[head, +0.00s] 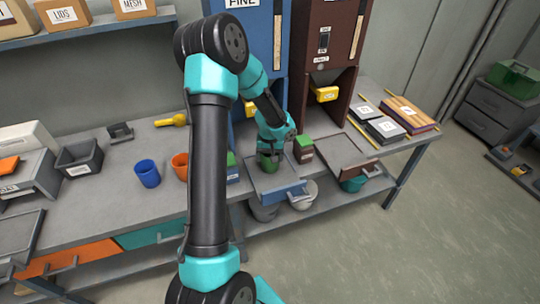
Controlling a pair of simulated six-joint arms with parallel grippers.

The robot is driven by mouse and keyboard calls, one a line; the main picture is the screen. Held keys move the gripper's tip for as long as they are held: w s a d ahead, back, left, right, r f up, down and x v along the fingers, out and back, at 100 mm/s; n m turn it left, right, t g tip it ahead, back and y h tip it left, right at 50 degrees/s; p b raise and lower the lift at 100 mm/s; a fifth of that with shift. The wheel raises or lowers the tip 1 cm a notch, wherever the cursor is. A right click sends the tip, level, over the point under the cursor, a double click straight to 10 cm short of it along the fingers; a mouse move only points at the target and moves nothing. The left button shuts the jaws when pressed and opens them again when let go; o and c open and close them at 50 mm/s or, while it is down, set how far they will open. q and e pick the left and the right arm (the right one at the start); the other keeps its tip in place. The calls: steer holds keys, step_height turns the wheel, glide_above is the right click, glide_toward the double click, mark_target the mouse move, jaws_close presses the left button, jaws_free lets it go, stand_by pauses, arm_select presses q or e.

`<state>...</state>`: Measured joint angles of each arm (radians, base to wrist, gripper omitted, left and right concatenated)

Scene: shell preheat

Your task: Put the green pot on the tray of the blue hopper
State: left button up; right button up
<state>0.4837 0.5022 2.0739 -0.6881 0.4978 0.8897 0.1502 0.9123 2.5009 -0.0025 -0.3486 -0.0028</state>
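The green pot (267,163) is at the back of the grey tray (264,184) in front of the blue hopper (256,55). I cannot tell whether it rests on the tray or is held just above it. My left gripper (272,153) is right over the pot, pointing down, and hides part of it. Its fingers are too small and dark to show whether they are open or shut on the pot. My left arm crosses in front of the blue hopper's left side. My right gripper is not in view.
A brown hopper (330,45) with its own tray (337,151) stands to the right. A blue cup (147,173) and an orange cup (180,165) stand left of my arm. Bowls sit on the lower shelf.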

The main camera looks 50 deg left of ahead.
arm_select(q)
steer(key=o, duration=0.3)
steer(key=shift+o, duration=0.2)
steer(key=shift+r, duration=0.15)
step_height(320, 180, up, 12)
stand_by(0.4)
stand_by(0.3)
